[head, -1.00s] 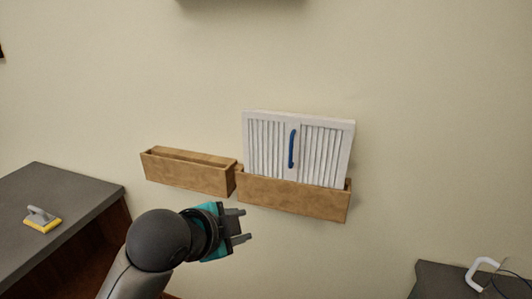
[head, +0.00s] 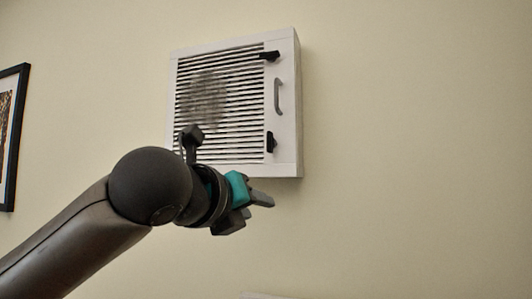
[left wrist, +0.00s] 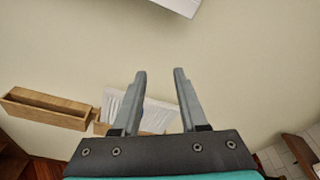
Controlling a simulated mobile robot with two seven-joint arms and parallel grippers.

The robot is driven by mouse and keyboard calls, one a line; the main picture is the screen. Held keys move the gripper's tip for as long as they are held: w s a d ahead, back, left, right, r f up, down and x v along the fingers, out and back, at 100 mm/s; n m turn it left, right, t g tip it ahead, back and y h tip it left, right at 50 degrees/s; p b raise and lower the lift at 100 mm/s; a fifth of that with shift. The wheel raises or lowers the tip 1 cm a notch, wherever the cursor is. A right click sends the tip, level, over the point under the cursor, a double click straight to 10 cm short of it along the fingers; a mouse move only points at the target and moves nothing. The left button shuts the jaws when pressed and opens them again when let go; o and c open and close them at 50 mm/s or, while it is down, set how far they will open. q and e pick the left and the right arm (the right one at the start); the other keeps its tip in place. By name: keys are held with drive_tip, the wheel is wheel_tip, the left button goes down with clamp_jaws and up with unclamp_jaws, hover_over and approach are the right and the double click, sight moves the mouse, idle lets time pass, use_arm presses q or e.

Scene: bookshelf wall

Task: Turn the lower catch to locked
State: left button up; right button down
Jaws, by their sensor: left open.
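The lower catch (head: 270,142) is a small black piece near the bottom right of a white louvred wall box (head: 285,150), and its long side runs upright. The upper catch (head: 269,56) is black and lies sideways. A grey handle (head: 278,97) sits between them. My left gripper (head: 262,203) is just below the box in the head view, pointing right, apart from the catch. In the left wrist view its fingers (left wrist: 160,75) are spread and empty, with a white corner of the box (left wrist: 178,4) at the top edge. My right gripper is out of view.
A dark picture frame (head: 16,140) hangs at the far left. The left wrist view shows a wooden wall bin (left wrist: 45,108) and a pleated white panel (left wrist: 155,117) in another bin below. The wall right of the box is clear.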

use_arm(q)
drive_tip(key=s+a+r+m+t, duration=0.1)
drive_tip(key=s+r+m, duration=0.1)
drive_tip(key=r, duration=0.5)
drive_tip(key=s+a+r+m+t, duration=0.1)
drive_tip(key=s+a+r+m, duration=0.15)
drive_tip(key=r, duration=0.35)
drive_tip(key=p, duration=0.4)
approach(268, 137)
drive_tip(key=x, duration=0.8)
drive_tip(key=shift+w+d, duration=0.15)
drive_tip(key=shift+w, duration=0.05)
clamp_jaws()
